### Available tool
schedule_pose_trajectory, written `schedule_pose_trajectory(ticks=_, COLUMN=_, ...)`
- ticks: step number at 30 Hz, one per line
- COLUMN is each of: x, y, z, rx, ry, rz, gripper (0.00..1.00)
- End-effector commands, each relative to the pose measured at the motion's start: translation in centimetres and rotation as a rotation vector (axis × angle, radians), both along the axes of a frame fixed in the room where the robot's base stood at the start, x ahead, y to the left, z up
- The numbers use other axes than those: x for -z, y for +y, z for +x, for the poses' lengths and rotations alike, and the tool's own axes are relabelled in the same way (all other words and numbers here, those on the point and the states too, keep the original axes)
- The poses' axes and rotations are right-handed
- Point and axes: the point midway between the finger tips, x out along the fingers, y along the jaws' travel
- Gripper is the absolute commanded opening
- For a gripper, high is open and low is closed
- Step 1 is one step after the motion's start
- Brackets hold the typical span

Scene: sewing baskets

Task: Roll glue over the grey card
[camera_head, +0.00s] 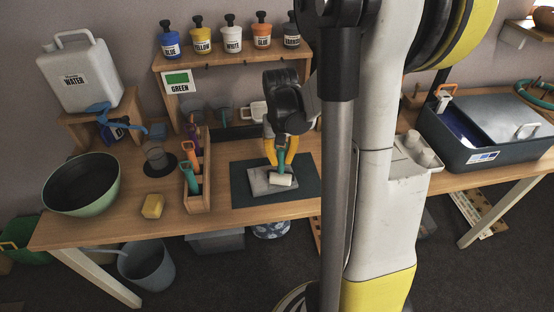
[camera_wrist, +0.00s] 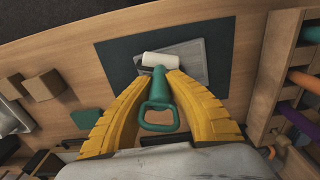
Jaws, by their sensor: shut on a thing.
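My gripper (camera_wrist: 161,92) is shut on the glue roller (camera_wrist: 159,102), gripping its teal handle between yellow fingers. The roller's white cylinder (camera_wrist: 160,59) lies over the grey card (camera_wrist: 193,57) and looks to be touching it, though exact contact is hard to tell. In the head view the white cylinder (camera_head: 281,180) is near the right part of the grey card (camera_head: 258,187). The card lies on a dark mat (camera_head: 243,199) on the wooden table. My arm hides part of the mat's surroundings in the head view.
A wooden rack (camera_head: 199,207) with colored-handled tools stands left of the mat. A yellow sponge (camera_head: 152,206) and a green bowl (camera_head: 83,190) are farther left. Bottles line a shelf (camera_head: 230,56) behind. A blue-grey box (camera_head: 480,150) stands at right.

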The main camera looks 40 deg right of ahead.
Motion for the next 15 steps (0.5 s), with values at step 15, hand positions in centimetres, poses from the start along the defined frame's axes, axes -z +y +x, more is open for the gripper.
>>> schedule_pose_trajectory(ticks=15, x=0.0, y=-1.4, z=-0.7, rx=0.002, ry=0.000, rz=0.000, gripper=0.00)
